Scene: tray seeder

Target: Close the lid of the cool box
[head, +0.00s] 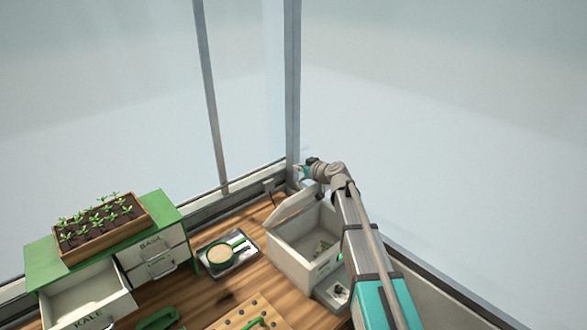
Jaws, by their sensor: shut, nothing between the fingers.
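The cool box (290,268) is a pale grey-white box on the wooden bench, right of centre in the head view. Its lid (294,206) is raised at the back and leans over the opening at an angle. Small items, too small to tell, lie inside the box. My gripper (303,172) is behind the lid, near the window corner. It is small in the view and shut, with nothing held. My arm crosses the right side of the box and hides part of it. I cannot tell whether my gripper touches the lid.
A metal tray (238,267) with a round dish (220,254) of grain stands left of the box. Further left is a green drawer unit (165,207) with one drawer (85,297) pulled out and a seedling tray (135,209) on top. Window posts rise behind the bench.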

